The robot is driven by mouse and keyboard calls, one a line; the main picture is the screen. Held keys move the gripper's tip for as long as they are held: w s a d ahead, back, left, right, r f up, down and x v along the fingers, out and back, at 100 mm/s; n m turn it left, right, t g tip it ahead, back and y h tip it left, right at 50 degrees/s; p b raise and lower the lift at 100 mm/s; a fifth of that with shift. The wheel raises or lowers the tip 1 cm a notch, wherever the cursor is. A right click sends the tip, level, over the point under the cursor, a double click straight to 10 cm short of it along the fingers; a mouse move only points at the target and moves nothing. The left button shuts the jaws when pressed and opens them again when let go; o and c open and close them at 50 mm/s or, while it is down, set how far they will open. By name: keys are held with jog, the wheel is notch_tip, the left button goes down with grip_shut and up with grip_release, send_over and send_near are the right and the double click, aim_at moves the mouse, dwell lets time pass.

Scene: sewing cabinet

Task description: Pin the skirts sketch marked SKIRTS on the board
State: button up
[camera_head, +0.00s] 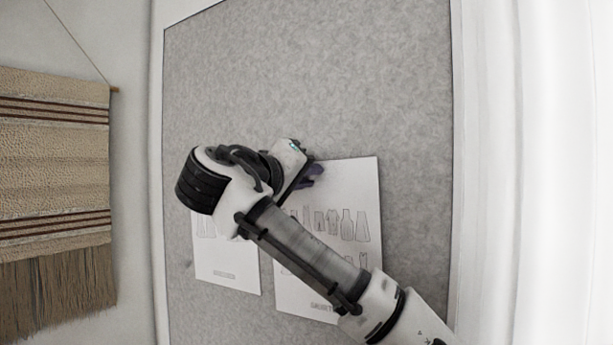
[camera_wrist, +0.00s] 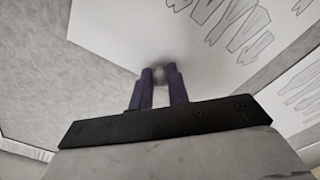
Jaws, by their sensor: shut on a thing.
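A large white sheet (camera_head: 350,185) with line drawings of garments lies against the grey board, partly behind my arm. Its bottom label is too small and covered to read surely. A second white sheet (camera_head: 240,280), also drawn and labelled, is to its left, mostly hidden above. My gripper (camera_head: 312,172) has purple fingers near the large sheet's upper left edge. In the wrist view my gripper (camera_wrist: 158,80) is shut on a small blurred grey rounded thing (camera_wrist: 158,73), possibly a pin head, in front of the white sheet (camera_wrist: 110,40). Contact with the sheet cannot be told.
The grey board (camera_head: 310,80) is bare above the sheets and has a white frame (camera_head: 480,150). A striped woven hanging (camera_head: 50,165) is on the wall to the left. In the wrist view another drawn sheet (camera_wrist: 305,90) shows at the right.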

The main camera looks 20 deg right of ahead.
jog(key=shift+w+d, duration=0.2)
dwell(0.6)
jog(key=o, duration=0.9)
